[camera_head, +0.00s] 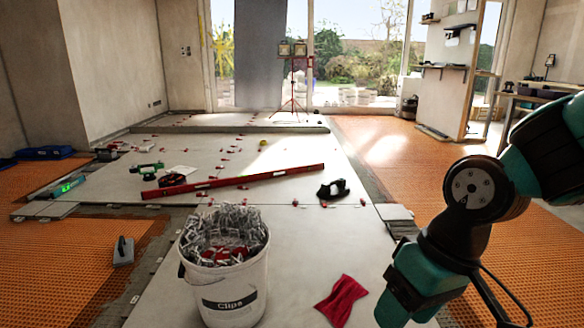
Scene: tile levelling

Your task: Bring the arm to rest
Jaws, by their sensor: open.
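My arm (475,190), teal and black, comes in from the right edge. It bends at a round joint and runs down to the lower right of the picture, over the floor. Its lowest teal part (405,285) reaches the bottom edge, with a dark cable beside it. I cannot make out gripper fingers, and nothing held shows.
A white bucket of clips (232,290) and a red cloth (342,298) are left of my arm. Orange matting (410,165) flanks the tiles; a workbench (535,98) stands right.

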